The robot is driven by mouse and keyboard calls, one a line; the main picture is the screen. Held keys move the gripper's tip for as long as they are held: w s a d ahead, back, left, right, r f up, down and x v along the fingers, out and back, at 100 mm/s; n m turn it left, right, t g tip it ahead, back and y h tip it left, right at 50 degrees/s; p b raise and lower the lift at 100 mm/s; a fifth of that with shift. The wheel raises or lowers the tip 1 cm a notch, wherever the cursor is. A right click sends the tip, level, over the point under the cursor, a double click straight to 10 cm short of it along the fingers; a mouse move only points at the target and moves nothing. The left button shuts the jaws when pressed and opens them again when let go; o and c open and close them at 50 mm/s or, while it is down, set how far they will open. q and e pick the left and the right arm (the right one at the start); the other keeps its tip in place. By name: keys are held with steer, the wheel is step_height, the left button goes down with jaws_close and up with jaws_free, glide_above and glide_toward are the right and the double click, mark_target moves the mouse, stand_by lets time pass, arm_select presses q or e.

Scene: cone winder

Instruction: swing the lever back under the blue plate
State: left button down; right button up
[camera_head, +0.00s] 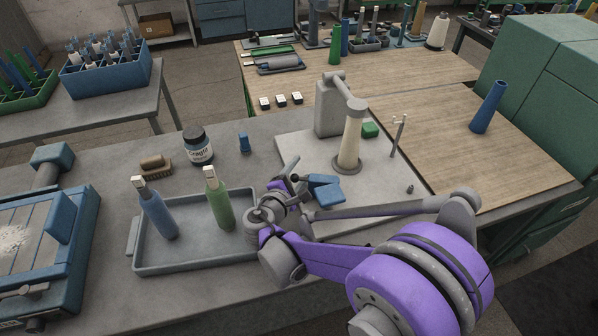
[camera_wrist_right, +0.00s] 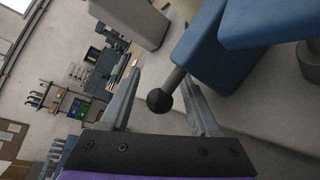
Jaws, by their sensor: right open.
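A blue plate (camera_head: 325,190) sits low on the grey base of the winder, just right of my right gripper. In the right wrist view a blue plate (camera_wrist_right: 275,20) and a blue block (camera_wrist_right: 208,58) fill the upper right. A short grey lever (camera_wrist_right: 174,78) with a dark ball knob (camera_wrist_right: 159,101) comes out from beside the blue block. My right gripper (camera_head: 287,180) is open, and its fingers (camera_wrist_right: 163,80) stand on either side of the knob. Contact with the knob cannot be told. In the head view the gripper hides the lever. My left gripper is out of view.
A cream cone (camera_head: 351,138) stands on the winder behind the blue plate. A grey tray (camera_head: 185,262) with a blue and a green bottle lies close left of my right gripper. A dark jar (camera_head: 198,146) stands behind the tray. The wooden tabletop (camera_head: 440,125) at right is mostly clear.

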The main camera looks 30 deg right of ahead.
jaws_close()
stand_by(0.4)
stand_by(1.1)
